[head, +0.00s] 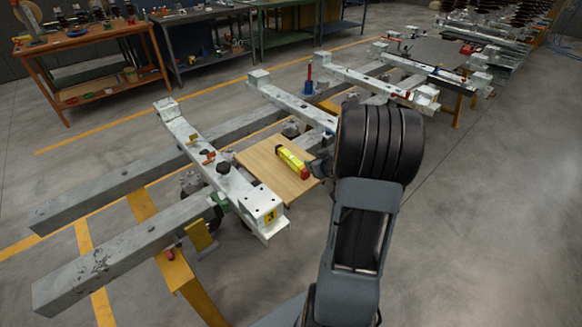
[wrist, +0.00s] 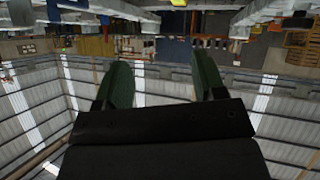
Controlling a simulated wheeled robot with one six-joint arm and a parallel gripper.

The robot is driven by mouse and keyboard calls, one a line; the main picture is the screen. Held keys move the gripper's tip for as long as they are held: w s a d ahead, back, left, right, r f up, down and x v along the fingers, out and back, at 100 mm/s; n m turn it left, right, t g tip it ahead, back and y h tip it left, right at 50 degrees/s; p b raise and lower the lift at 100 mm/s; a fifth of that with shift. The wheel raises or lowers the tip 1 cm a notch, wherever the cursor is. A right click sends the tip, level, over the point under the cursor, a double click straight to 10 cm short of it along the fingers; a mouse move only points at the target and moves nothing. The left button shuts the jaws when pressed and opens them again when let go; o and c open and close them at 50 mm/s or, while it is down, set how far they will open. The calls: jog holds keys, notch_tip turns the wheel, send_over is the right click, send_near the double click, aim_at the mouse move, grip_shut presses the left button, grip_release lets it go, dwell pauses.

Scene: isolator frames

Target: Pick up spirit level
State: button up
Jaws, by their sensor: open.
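The spirit level (head: 291,161) is a short yellow bar with a red end. In the head view it lies on a light wooden board (head: 263,178) between the white beams of the metal frame. My gripper shows in the wrist view (wrist: 165,88) with its two dark green fingers apart and nothing between them. In the head view my arm's thick black wrist part is just right of the level, and the gripper itself is mostly hidden there.
White beams (head: 215,165) flank the board, with bolts and small parts on them. Grey steel rails (head: 110,195) run below on yellow supports (head: 180,270). Workbenches (head: 85,45) stand at the back left. The floor at the right is clear.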

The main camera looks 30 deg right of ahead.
aim_at(303, 167)
notch_tip(303, 167, down, 6)
jog(key=s+d+t+y+b, duration=0.1)
jog(key=s+d+t+y, duration=0.1)
jog(key=y, duration=0.1)
jog(key=x, duration=1.3)
jog(key=shift+a+f, duration=0.2)
jog(key=shift+f, duration=0.1)
jog(key=shift+c, duration=0.3)
jog(key=c, duration=1)
jog(key=shift+c, duration=0.4)
jog(key=shift+r, duration=0.2)
